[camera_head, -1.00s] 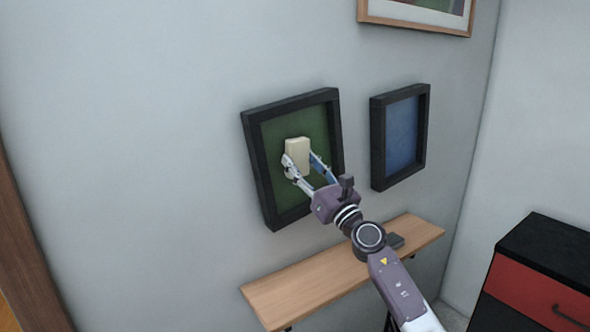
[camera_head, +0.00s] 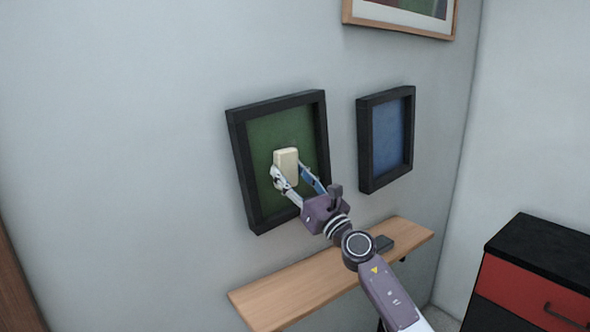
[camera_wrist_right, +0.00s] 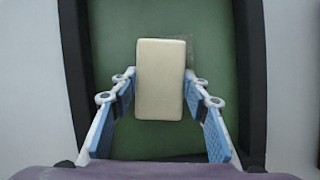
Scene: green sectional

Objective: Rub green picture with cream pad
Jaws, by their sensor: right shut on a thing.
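The green picture (camera_head: 262,134) hangs on the wall in a thick black frame. The cream pad (camera_head: 287,163) is a pale block in front of the green surface, near its middle. My right gripper (camera_head: 291,177) is shut on the cream pad by its sides. In the right wrist view the pad (camera_wrist_right: 160,80) stands upright between the fingers (camera_wrist_right: 160,95), with the green picture (camera_wrist_right: 115,50) behind it. A slightly greyer patch of green shows beside the pad's upper right edge. Whether the pad touches the picture I cannot tell for certain. My left gripper is not in view.
A blue picture (camera_head: 388,135) in a black frame hangs to the right. A wood-framed picture (camera_head: 400,24) hangs above. A wooden shelf (camera_head: 290,293) sticks out from the wall below my arm. A black and red cabinet (camera_head: 530,275) stands at the lower right.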

